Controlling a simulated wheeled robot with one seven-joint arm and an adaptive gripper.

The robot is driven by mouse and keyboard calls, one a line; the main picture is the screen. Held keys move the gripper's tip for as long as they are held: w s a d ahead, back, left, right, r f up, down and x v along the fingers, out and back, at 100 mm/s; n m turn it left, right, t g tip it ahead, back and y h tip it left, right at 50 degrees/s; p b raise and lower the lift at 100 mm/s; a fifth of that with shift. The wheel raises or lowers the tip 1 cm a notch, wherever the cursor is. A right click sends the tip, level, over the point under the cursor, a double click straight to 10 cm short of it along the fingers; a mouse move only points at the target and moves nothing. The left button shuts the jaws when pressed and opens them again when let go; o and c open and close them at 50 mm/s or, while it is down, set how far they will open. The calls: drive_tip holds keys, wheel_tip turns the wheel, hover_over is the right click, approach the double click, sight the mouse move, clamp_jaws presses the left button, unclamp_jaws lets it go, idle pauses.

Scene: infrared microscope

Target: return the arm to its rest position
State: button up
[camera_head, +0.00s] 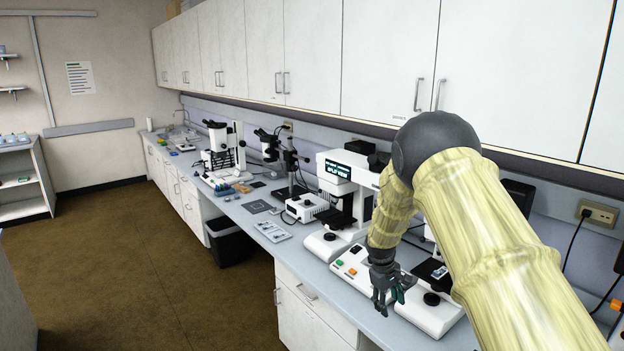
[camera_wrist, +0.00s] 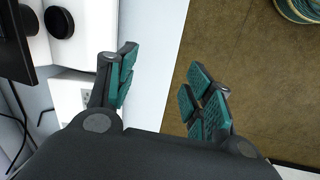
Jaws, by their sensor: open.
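My gripper (camera_head: 388,298) hangs at the front edge of the bench, just in front of the white microscope base with the black knob. In the wrist view my gripper (camera_wrist: 157,95) is open, its green-padded fingers wide apart with nothing between them. Below the fingers the wrist view shows the pale bench top and the brown floor (camera_wrist: 235,50). My arm is bent, with the elbow raised in front of the wall cabinets, and it hides part of the bench behind it.
The infrared microscope (camera_head: 340,200) with its lit display stands left of my arm, with a control box (camera_head: 352,268) with coloured buttons before it. Other microscopes (camera_head: 222,150) line the bench to the left. White wall cabinets (camera_head: 380,60) hang close behind my elbow. The floor (camera_head: 150,260) is open.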

drive_tip(key=s+f+m+y, duration=0.2)
drive_tip(key=s+f+m, duration=0.1)
drive_tip(key=s+f, duration=2.05)
drive_tip(key=s+a+m, duration=0.1)
drive_tip(key=s+m, duration=0.3)
drive_tip(key=s, duration=2.9)
wheel_tip(320, 180, down, 9)
drive_tip(key=b, duration=1)
drive_tip(key=shift+y, duration=0.3)
